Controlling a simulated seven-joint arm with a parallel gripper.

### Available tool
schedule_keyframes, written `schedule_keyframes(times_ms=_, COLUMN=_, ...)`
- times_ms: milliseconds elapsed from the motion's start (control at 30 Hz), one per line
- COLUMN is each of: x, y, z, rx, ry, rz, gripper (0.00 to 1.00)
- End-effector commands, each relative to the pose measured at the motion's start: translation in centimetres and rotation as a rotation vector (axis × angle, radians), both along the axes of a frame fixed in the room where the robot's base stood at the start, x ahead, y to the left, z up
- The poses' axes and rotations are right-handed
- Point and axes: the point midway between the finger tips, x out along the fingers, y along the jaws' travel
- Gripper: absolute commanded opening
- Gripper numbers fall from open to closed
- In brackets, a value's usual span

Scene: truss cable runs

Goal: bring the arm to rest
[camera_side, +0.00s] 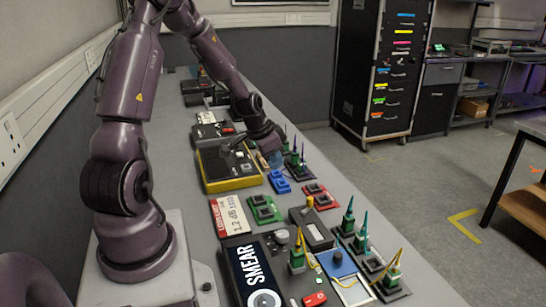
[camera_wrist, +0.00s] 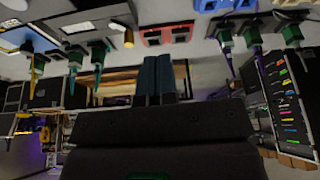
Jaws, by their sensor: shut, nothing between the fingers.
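My gripper (camera_side: 274,158) hangs low over the far half of the long grey bench (camera_side: 190,130) in the side view, near the blue cable block (camera_side: 279,181). In the wrist view the two bluish fingers (camera_wrist: 155,78) stand side by side, closed together, with nothing seen held. The side view is too small to show whether the fingertips touch anything. The red block (camera_side: 316,196) is just nearer the camera on the bench, and it also shows in the wrist view (camera_wrist: 168,36).
A yellow-edged black case (camera_side: 232,184) lies left of my gripper. Upright green connectors with thin tips (camera_side: 347,217) stand along the bench's right side. A black box labelled SMEAR (camera_side: 256,272) is at the front. A black drawer cabinet (camera_side: 383,70) stands beyond the bench.

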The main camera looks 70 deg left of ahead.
Motion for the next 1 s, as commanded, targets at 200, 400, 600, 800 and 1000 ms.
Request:
schedule_keyframes(times_ms=200, x=-0.3, y=0.2, z=1.0, rx=-0.002, ry=-0.001, rz=-0.001, gripper=0.0)
schedule_keyframes(times_ms=400, x=-0.3, y=0.2, z=1.0, rx=-0.002, ry=0.0, rz=-0.001, gripper=0.0)
schedule_keyframes(times_ms=600, x=-0.5, y=0.0, z=0.9, rx=-0.037, ry=0.011, rz=0.047, gripper=0.0)
schedule_keyframes(times_ms=800, x=-3.9, y=-2.7, z=1.6, rx=-0.164, ry=0.153, rz=0.216, gripper=0.0)
schedule_keyframes(times_ms=1000, x=-5.6, y=-6.7, z=6.1, rx=-0.13, ry=0.237, rz=0.281, gripper=0.0)
